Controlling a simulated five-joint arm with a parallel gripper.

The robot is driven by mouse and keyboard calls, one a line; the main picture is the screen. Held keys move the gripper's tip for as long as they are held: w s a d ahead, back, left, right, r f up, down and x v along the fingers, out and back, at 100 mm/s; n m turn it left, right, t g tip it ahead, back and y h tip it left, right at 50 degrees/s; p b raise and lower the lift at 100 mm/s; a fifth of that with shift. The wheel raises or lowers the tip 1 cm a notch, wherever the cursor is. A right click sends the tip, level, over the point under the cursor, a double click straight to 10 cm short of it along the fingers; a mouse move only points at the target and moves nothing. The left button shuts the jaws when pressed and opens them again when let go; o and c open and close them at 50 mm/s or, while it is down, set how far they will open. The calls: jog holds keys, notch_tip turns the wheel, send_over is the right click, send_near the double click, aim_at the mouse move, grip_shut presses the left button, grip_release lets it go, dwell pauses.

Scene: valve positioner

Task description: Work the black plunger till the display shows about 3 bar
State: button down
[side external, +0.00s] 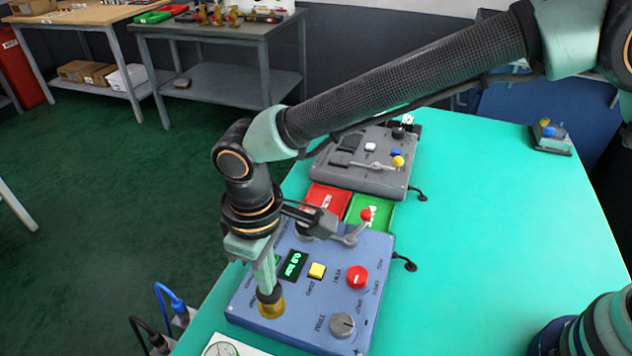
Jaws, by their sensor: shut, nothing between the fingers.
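The blue valve positioner box (252,305) lies on the green table. The black plunger (270,295) stands in a brass-coloured collar (271,309) near the box's front left corner. My gripper (267,284) is shut, points down and is right over the plunger, its tips at the plunger's top. I cannot tell for certain whether they touch. The display (293,265) shows small green digits, too small to read surely. It lies just right of my gripper.
The box also has a yellow button (317,271), a red knob (357,277), a grey knob (342,325) and a red-tipped lever (366,214). Behind are a red tray (327,198), a green tray (370,211) and a grey control panel (365,180). The table's right side is mostly clear.

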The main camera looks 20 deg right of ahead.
jog(key=shift+f, duration=0.3)
jog(key=shift+r, duration=1.75)
jog(key=shift+f, duration=0.1)
